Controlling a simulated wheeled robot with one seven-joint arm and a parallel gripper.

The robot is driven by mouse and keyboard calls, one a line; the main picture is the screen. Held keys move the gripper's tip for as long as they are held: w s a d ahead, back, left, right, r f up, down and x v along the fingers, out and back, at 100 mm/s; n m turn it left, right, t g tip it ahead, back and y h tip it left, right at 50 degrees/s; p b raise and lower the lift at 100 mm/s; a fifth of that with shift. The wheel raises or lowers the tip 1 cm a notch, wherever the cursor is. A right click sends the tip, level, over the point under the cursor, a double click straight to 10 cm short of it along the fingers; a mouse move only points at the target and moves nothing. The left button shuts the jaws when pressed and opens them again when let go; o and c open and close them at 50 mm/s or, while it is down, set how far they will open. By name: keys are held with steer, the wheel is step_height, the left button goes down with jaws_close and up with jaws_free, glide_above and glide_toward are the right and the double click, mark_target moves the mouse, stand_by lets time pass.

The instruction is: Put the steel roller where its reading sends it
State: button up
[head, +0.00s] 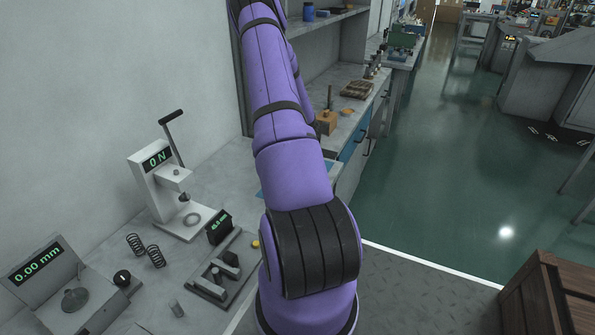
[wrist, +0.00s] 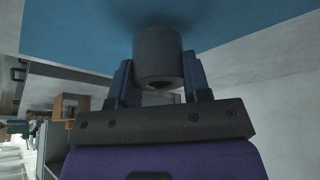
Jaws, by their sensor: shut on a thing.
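In the wrist view my gripper (wrist: 158,85) is shut on a grey cylinder, the steel roller (wrist: 157,50), with a dark finger on each side of it. A round recess shows in the roller's near end. Its far end is at or close to a blue surface (wrist: 75,20), with a dark shadow around it; I cannot tell whether they touch. In the head view my arm hides my gripper and the roller. On the bench, a gauge (head: 36,275) reads 0.00 mm, a lever press (head: 150,170) reads 0 N, and a small display (head: 220,226) seems to read 45.0 mm.
Two springs (head: 149,250), a black knob block (head: 125,281), a small grey cylinder (head: 176,308) and a dark fixture (head: 218,278) are on the near bench. A blue patch (head: 261,194) shows beside my arm. A wooden crate (head: 550,295) stands at lower right. The green floor is open.

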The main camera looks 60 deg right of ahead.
steer(key=shift+f, duration=1.2)
steer(key=o, duration=1)
steer(key=shift+f, duration=0.1)
steer(key=shift+o, duration=0.2)
steer(key=v, duration=1.2)
